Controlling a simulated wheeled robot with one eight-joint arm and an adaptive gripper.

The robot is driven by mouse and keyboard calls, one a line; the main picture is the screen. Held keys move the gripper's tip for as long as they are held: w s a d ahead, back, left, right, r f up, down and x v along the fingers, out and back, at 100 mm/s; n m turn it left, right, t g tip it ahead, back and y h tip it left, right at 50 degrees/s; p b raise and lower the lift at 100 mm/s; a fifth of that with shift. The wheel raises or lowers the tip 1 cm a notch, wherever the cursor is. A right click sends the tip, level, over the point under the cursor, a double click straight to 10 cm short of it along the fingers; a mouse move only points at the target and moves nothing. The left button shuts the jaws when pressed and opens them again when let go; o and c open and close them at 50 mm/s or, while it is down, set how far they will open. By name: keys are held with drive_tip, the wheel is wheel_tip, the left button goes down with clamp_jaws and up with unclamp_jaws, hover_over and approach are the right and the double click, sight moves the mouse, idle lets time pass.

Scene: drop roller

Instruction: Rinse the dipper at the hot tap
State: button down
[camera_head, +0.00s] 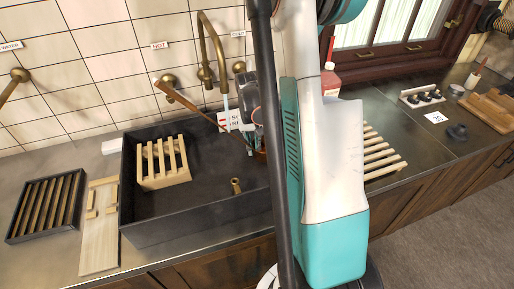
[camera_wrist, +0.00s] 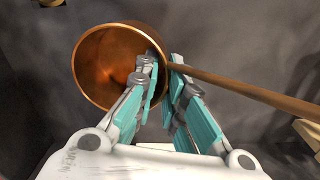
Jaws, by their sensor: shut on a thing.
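The dipper has a copper cup (camera_wrist: 95,75) and a long brown handle (camera_wrist: 250,92). In the wrist view my gripper (camera_wrist: 164,72) is shut on the dipper where the handle meets the cup. In the head view the handle (camera_head: 183,98) slants up and left over the sink, and the cup is mostly hidden by my arm. I cannot tell whether water enters the cup.
The black sink (camera_head: 200,230) holds a wooden slatted rack (camera_head: 162,178) at left and a small brass fitting (camera_head: 236,185). A dark slatted tray (camera_head: 46,205) and a pale board (camera_head: 100,240) lie left of the sink. A red bottle (camera_head: 330,78) stands behind my arm.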

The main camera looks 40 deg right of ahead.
drive_tip(key=shift+w+d, duration=0.1)
drive_tip(key=shift+d, duration=0.05)
drive_tip(key=shift+w+d, duration=0.2)
drive_tip(key=shift+d, duration=0.2)
drive_tip(key=shift+s+a, duration=0.1)
drive_tip(key=shift+s+a, duration=0.2)
drive_tip(key=shift+a, duration=0.25)
drive_tip(key=shift+d+b, duration=0.15)
drive_tip(key=shift+b, duration=0.15)
drive_tip(key=shift+w+d, duration=0.3)
drive_tip(key=shift+d, duration=0.1)
drive_tip(key=shift+s+d+b, duration=0.15)
drive_tip(key=shift+s+d, duration=0.4)
drive_tip(key=shift+s, duration=0.65)
drive_tip(key=shift+s+d+b, duration=0.2)
drive_tip(key=shift+s+d, duration=0.4)
drive_tip(key=shift+s, duration=0.65)
drive_tip(key=shift+s+d+b, duration=0.15)
drive_tip(key=shift+s+d, duration=0.4)
drive_tip(key=shift+s, duration=0.65)
